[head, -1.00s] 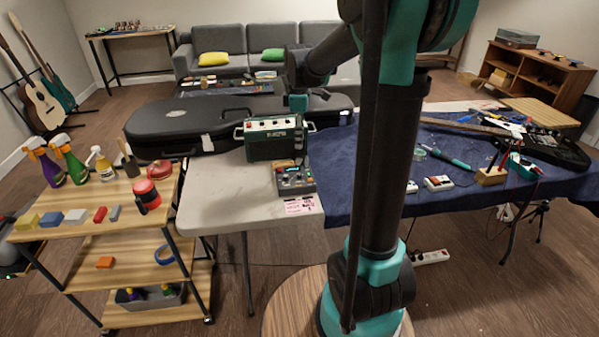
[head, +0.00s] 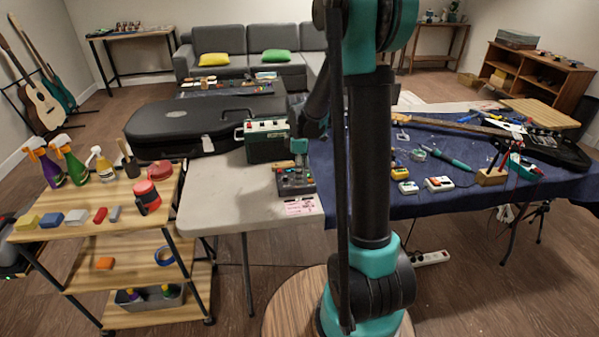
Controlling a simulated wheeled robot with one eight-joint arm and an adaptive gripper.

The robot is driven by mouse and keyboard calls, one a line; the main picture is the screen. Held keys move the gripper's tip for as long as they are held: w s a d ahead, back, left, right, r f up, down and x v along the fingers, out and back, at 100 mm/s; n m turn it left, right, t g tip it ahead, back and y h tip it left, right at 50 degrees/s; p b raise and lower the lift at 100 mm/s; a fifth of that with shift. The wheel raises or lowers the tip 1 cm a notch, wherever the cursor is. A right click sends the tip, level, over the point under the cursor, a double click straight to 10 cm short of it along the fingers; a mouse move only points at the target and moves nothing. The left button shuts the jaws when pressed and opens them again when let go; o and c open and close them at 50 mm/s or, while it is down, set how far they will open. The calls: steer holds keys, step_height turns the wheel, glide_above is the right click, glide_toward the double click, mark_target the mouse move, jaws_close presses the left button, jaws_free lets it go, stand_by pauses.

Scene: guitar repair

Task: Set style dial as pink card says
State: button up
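The pink card (head: 299,207) lies at the front right edge of the light table; its writing is too small to read. Just behind it sits a dark pedal box (head: 296,186) with small knobs on top; I cannot tell which one is the style dial. A green amplifier (head: 266,140) stands behind the box. My gripper (head: 299,161) points down just above the back part of the pedal box. Its fingers are too small to show whether they are open, or whether they touch a knob.
A black guitar case (head: 180,122) lies behind on the table. The blue-covered bench (head: 440,200) to the right holds small pedals (head: 439,184), a soldering iron and a wooden block. A wooden cart (head: 95,212) with bottles stands left. The light table's front left is clear.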

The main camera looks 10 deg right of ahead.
jaws_close()
steer(key=shift+m, duration=0.3)
steer(key=m, duration=0.3)
steer(key=shift+m, duration=0.4)
steer(key=m, duration=0.9)
steer(key=shift+m, duration=2.2)
